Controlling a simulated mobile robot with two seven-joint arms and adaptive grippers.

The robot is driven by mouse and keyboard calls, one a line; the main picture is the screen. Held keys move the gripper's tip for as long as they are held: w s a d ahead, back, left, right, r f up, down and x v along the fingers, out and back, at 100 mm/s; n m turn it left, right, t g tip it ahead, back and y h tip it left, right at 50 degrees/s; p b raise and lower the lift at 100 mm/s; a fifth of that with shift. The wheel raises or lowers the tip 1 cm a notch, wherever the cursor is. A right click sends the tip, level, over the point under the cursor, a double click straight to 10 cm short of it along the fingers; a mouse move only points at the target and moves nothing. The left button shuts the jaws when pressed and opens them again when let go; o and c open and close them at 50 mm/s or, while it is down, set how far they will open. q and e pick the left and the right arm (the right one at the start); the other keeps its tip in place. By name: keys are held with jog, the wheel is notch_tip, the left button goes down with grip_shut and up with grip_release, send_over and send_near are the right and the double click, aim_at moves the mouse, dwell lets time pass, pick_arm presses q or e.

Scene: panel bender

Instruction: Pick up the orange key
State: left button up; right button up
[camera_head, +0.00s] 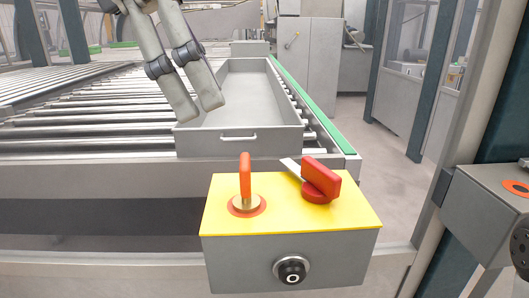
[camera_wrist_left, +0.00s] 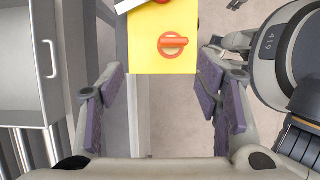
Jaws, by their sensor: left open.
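The orange key (camera_head: 245,176) stands upright in a brass lock with an orange ring, on the left of the yellow top of a grey control box (camera_head: 290,255). In the left wrist view the key (camera_wrist_left: 174,42) appears from above, near the top middle of the picture. My left gripper (camera_head: 196,104) hangs in the air above and to the left of the box, over the front of a grey tray. Its fingers (camera_wrist_left: 163,72) are apart with nothing between them, and the key lies beyond the tips.
A red rotary switch (camera_head: 322,182) sits right of the key on the same yellow top. A black round knob (camera_head: 291,270) is on the box front. A post stands at right.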

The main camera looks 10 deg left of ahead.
aim_at(245, 177)
pick_arm(q)
jog(key=x, duration=0.3)
jog(key=s+x, duration=0.1)
jog(key=x, duration=0.3)
jog(key=s+x, duration=0.1)
jog(key=x, duration=0.2)
jog(key=shift+d+f, duration=0.25)
jog(key=shift+d, duration=0.2)
jog(key=shift+w+d+f, duration=0.15)
jog(key=shift+w+f, duration=0.05)
jog(key=shift+f, duration=0.2)
jog(key=c, duration=1.3)
